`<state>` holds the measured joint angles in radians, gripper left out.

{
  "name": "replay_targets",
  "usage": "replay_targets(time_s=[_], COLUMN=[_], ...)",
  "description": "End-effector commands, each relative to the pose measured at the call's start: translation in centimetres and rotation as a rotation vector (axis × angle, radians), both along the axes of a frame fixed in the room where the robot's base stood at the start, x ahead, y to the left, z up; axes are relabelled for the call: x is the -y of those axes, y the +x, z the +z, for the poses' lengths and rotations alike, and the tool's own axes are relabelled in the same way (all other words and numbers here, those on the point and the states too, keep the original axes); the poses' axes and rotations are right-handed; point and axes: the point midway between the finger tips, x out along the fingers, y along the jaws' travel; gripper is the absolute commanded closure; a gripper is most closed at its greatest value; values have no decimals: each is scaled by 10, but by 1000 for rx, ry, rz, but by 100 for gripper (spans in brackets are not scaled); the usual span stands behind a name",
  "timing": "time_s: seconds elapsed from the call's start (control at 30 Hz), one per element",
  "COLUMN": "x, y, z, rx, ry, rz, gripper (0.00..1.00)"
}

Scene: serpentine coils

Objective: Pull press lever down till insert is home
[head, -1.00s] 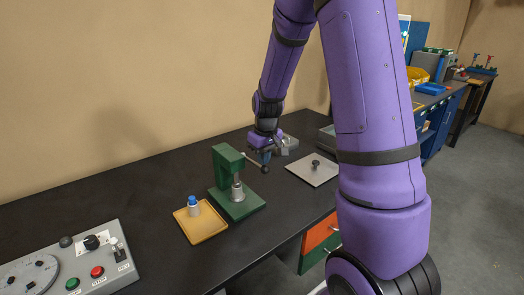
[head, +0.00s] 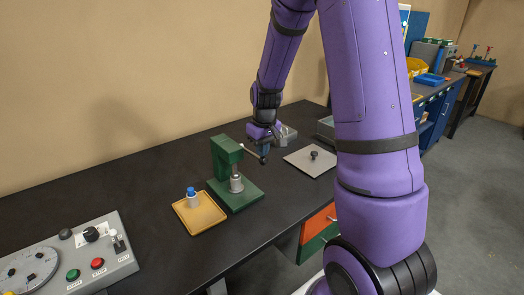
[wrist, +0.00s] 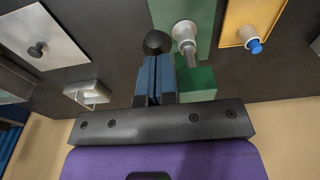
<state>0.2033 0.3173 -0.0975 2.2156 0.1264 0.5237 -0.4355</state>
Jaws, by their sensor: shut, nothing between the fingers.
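The green press (head: 222,160) stands on its green base on the bench. Its thin lever (head: 249,151) slopes outward and down to a black ball knob (head: 262,160). A silver ram and cylinder (head: 236,184) sit under the press head; I cannot tell how deep the insert is. My gripper (head: 264,151) is shut and empty, pointing down at the knob. In the wrist view the blue fingers (wrist: 155,62) are together, with the black knob (wrist: 157,42) at their tips; I cannot tell if they touch. The press head (wrist: 196,84) is right beside the fingers.
A yellow tray (head: 208,222) with a blue-topped metal piece (head: 192,195) lies left of the press. A grey plate with a dark knob (head: 314,155) lies to the right. A control box (head: 115,262) is at the front left.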

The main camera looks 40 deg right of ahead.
Motion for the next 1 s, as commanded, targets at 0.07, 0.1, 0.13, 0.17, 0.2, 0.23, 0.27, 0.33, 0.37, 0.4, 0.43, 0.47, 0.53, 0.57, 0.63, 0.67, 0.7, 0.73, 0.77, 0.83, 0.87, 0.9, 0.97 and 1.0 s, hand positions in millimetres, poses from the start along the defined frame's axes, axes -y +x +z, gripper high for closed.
replay_targets(time_s=[0.07,0.1,0.13,0.17,0.2,0.23,0.27,0.33,0.37,0.4,0.43,0.47,0.53,0.57,0.63,0.67,0.7,0.73,0.77,0.83,0.87,0.9,0.97,1.0], x=[0,0,0,0,0,1,0,1,1,1,1,1,1,1,1,1,1,1,1,1,1,1,1,0], y=[7,10,12,12,10,9,8,6,5,4,4,3,1,1,0,-1,-1,-1,-2,-2,-2,-2,-2,-3], z=[16,24,30,37,46,52,59,74,80,87,93,98,108,112,119,121,124,126,127,128,129,129,129,130], rx=[12,17,19,22,22,22,22,23,25,24,25,24,23,23,24,23,22,22,23,22,22,22,22,23], ry=[-3,-5,-5,-5,-5,-5,-5,-5,-6,-5,-6,-5,-5,-5,-6,-5,-5,-5,-5,-5,-5,-5,-5,-5], rz=[2,1,1,0,-1,-1,0,0,0,0,0,0,0,0,0,0,0,0,0,0,0,0,0,0], gripper=[100,100,100,100,100,100,100,100,100,100,100,100,100,100,100,100,100,100,100,100,100,100,100,100])
